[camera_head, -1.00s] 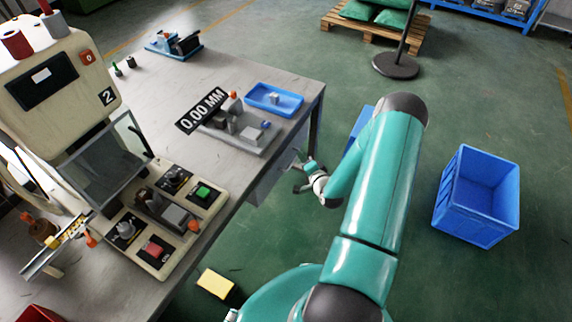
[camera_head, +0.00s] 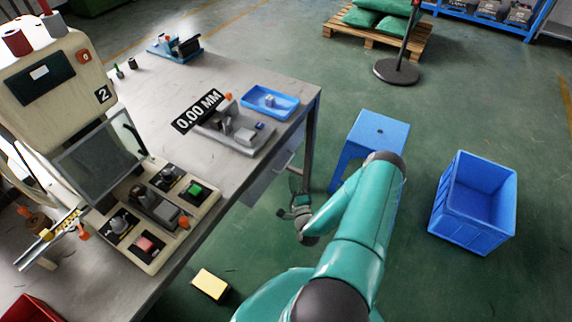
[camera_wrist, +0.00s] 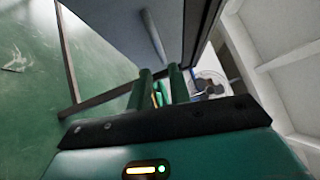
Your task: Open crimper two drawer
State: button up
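The crimper marked 2 (camera_head: 42,78) stands on the left of the workbench. Under the bench's near edge is a grey drawer (camera_head: 258,186) with a bar handle (camera_head: 287,164); it looks closed. In the wrist view a grey panel (camera_wrist: 115,35) with a bar handle (camera_wrist: 153,35) lies ahead of my gripper. My gripper (camera_head: 297,178) is beside the bench, close to the drawer handle and apart from the crimper. In the wrist view the two green fingers of my gripper (camera_wrist: 161,78) are apart, with nothing held between them; the handle is beyond the tips.
A blue stool (camera_head: 380,130) stands just right of my gripper and a blue crate (camera_head: 474,205) farther right. A blue tray (camera_head: 270,101) and a gauge (camera_head: 238,137) are on the bench. A yellow block (camera_head: 210,284) lies on the floor.

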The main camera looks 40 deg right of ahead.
aim_at(287, 163)
jog(key=x, duration=0.9)
jog(key=shift+w+d+r, duration=0.1)
jog(key=shift+w, duration=0.2)
grip_shut()
